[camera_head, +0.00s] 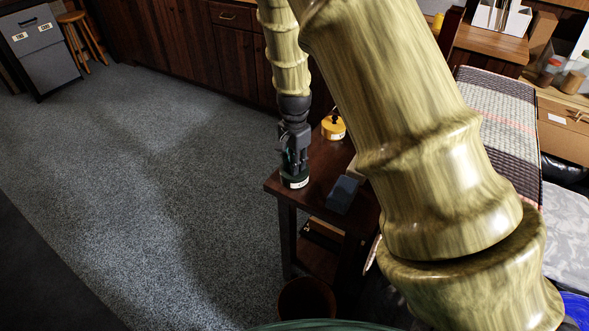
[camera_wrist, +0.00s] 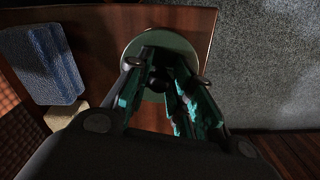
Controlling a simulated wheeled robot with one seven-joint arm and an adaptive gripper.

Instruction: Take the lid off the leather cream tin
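The leather cream tin (camera_head: 295,182) is a small, round, dark container with a pale label, standing near the corner of a dark wooden table. In the wrist view, its round, grey-green top (camera_wrist: 160,39) lies beyond my fingertips. My gripper (camera_head: 291,166) points down right over the tin. In the wrist view, its two teal-padded fingers (camera_wrist: 162,82) stand either side of a dark knob-like shape at the middle of the top. The fingers hide part of the top, and whether they touch the knob is not clear. The lid appears seated on the tin.
A blue-grey block (camera_head: 342,194) lies on the table (camera_head: 318,166), right of the tin. A yellow round container (camera_head: 333,126) stands farther back. The table's edge is close to the tin, with open carpet (camera_head: 150,190) to the left. My arm hides much of the right side.

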